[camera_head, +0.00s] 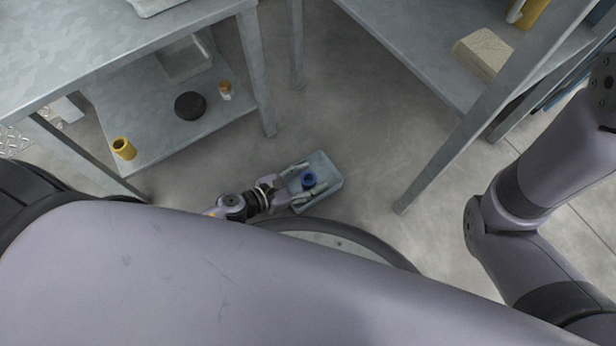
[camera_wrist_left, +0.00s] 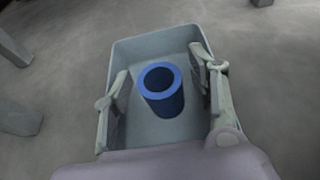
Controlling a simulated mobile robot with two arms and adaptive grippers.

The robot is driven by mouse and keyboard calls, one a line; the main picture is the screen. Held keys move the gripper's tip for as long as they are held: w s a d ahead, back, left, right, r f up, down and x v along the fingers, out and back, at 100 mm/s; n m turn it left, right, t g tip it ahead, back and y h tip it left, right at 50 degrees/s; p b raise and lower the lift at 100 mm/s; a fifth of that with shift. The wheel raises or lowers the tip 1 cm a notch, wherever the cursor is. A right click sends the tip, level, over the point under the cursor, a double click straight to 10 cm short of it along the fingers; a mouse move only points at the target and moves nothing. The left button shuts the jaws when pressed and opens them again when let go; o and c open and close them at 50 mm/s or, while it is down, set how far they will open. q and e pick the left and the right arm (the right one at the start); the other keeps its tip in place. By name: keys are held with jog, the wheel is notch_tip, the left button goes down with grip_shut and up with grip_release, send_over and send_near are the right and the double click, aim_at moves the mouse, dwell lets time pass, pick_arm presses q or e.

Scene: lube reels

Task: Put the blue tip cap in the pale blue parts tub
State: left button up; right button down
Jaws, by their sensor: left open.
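The pale blue parts tub (camera_head: 331,167) stands on the floor between the two tables in the head view. The blue tip cap (camera_head: 309,179) is a short, hollow blue cylinder. In the left wrist view the cap (camera_wrist_left: 164,103) shows inside the outline of the tub (camera_wrist_left: 150,43), open end toward the camera. My left gripper (camera_head: 307,177) is over the tub with its fingers open, one on each side of the cap. In the left wrist view gaps show between the cap and both fingers. The cap's underside is hidden. My right gripper is out of view.
At the left, a metal table's lower shelf (camera_head: 150,140) holds a yellow cup (camera_head: 123,148), a black disc (camera_head: 190,105) and a small orange-and-white item (camera_head: 225,90). Another table (camera_head: 415,45) with a tan block (camera_head: 483,52) stands right. Floor (camera_head: 375,135) between them is clear.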

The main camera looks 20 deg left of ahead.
pick_arm(q)
jog(key=shift+r, duration=0.25)
jog(key=p+v, duration=0.3)
jog(key=v, duration=0.7)
jog(key=shift+s+a+r, duration=0.15)
jog(key=shift+s+a, duration=0.05)
jog(key=shift+s, duration=0.05)
jog(key=shift+s+a+r+p, duration=0.2)
jog(key=shift+s+a+p, duration=0.15)
jog(key=shift+s, duration=0.1)
